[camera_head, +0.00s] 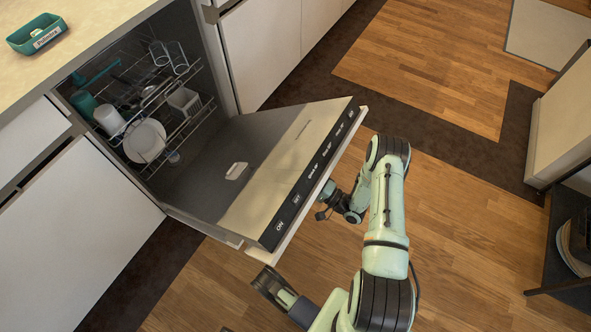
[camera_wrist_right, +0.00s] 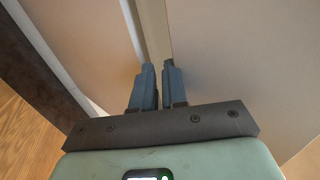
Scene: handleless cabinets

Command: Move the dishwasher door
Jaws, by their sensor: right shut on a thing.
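The dishwasher door (camera_head: 265,150) is hinged partway open and slopes out from the cabinet row. Its inner face and dark control strip (camera_head: 318,170) show in the head view. My right arm reaches past the door's outer edge, and its wrist (camera_head: 340,203) is close beside the outer face, with the fingertips largely hidden there. In the right wrist view, my right gripper (camera_wrist_right: 160,72) has its two fingers close together on a narrow beige strip at the door (camera_wrist_right: 153,25). I cannot make out my left gripper.
The open dishwasher holds a rack (camera_head: 185,125) with plates, cups and glasses. A green tray (camera_head: 37,34) sits on the counter (camera_head: 95,25). Wooden floor (camera_head: 440,60) is free to the right. A dark shelf (camera_head: 570,240) with plates stands at the right edge.

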